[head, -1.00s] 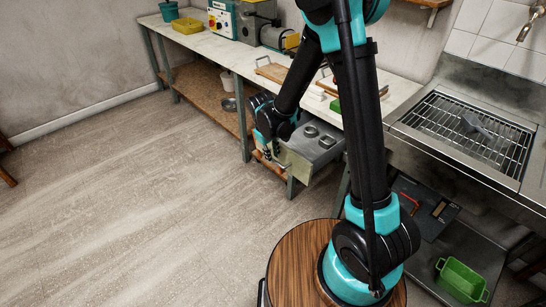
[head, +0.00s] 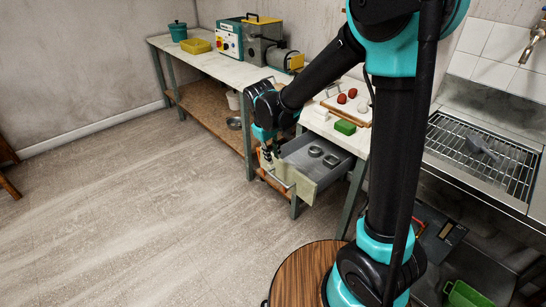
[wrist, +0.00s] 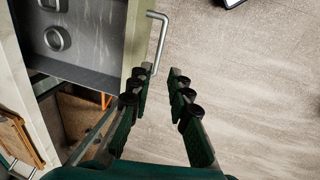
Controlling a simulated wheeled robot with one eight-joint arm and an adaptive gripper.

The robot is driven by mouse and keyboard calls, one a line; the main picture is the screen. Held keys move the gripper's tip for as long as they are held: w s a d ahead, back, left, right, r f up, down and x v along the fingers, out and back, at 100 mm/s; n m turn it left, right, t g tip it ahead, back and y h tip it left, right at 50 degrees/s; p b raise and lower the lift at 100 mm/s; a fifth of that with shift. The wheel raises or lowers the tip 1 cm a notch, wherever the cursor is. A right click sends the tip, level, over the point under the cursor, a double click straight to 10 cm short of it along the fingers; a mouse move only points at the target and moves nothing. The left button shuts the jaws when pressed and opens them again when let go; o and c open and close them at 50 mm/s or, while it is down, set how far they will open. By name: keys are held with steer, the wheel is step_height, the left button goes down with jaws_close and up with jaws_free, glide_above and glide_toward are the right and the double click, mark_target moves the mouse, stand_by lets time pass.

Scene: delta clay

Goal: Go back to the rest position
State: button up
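My gripper (wrist: 160,85) is open in the wrist view, with its two fingers apart and only floor seen between the tips. It is beside the handle (wrist: 157,40) of an open drawer (wrist: 95,72); whether the left finger touches the handle or drawer front, I cannot tell. In the head view my gripper (head: 270,158) is at the front of the pulled-out drawer (head: 325,175), under the bench top. Two round metal pieces lie in the drawer, one of them a ring (head: 331,161).
A sink with a rack (head: 470,150) stands at right. The floor (head: 130,200) at left is clear.

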steer(key=s+d+f+m+t, duration=0.1)
steer(key=s+d+m, duration=0.3)
steer(key=s+d, duration=0.4)
steer(key=s+d+f+m+t+y, duration=0.1)
steer(key=s+d+m, duration=0.4)
steer(key=d, duration=1.1)
steer(key=s, duration=0.2)
steer(key=shift+s+t+y, duration=0.3)
steer(key=shift+s, duration=0.05)
